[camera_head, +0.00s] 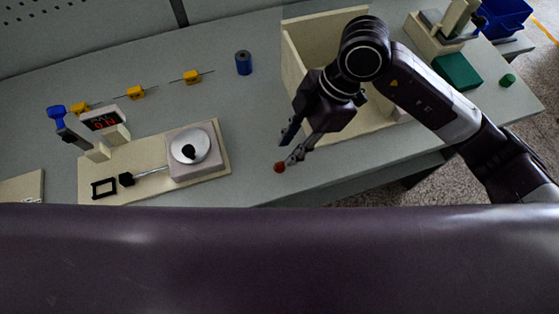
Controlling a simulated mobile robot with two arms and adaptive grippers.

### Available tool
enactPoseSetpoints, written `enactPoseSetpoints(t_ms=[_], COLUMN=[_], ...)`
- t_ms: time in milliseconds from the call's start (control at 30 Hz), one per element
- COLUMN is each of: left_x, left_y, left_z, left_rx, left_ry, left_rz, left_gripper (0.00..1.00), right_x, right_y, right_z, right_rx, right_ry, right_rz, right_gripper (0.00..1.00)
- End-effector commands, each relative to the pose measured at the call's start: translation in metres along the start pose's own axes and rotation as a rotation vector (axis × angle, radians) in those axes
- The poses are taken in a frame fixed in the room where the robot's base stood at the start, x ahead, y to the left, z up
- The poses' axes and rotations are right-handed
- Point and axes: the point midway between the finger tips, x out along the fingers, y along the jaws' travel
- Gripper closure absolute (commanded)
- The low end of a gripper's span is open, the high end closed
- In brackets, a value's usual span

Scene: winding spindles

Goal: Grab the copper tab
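A small reddish-brown piece, which looks like the copper tab (280,167), lies on the grey table. My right gripper (284,152) is just above and beside it, with its two dark fingers spread apart. One fingertip is very close to the copper piece; I cannot tell whether it touches. Nothing shows between the fingers. My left gripper is not in view.
A winding device on a beige board (215,160) stands left of my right gripper. A beige open box (292,62) is behind it. A blue cylinder (243,63) and yellow pieces (192,77) stand farther back. My dark body part covers the bottom.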

Motion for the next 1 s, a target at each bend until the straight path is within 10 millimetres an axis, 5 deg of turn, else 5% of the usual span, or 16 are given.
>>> enactPoseSetpoints(t_ms=[400, 667, 900, 1000], left_x=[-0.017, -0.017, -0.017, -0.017], left_y=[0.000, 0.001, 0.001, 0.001], left_z=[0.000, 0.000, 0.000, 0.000], left_rx=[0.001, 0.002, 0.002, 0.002], left_ry=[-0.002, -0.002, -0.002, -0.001], left_rz=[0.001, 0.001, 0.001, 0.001], left_gripper=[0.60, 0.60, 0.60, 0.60], right_x=[0.053, 0.057, 0.057, 0.057], right_y=[-0.001, 0.000, 0.000, 0.000], right_z=[-0.002, -0.002, -0.002, -0.002], right_rx=[-0.001, -0.003, -0.003, -0.002], right_ry=[0.004, 0.005, 0.005, 0.005], right_rz=[-0.001, 0.002, 0.002, 0.002], right_gripper=[0.74, 0.74, 0.99, 1.00])
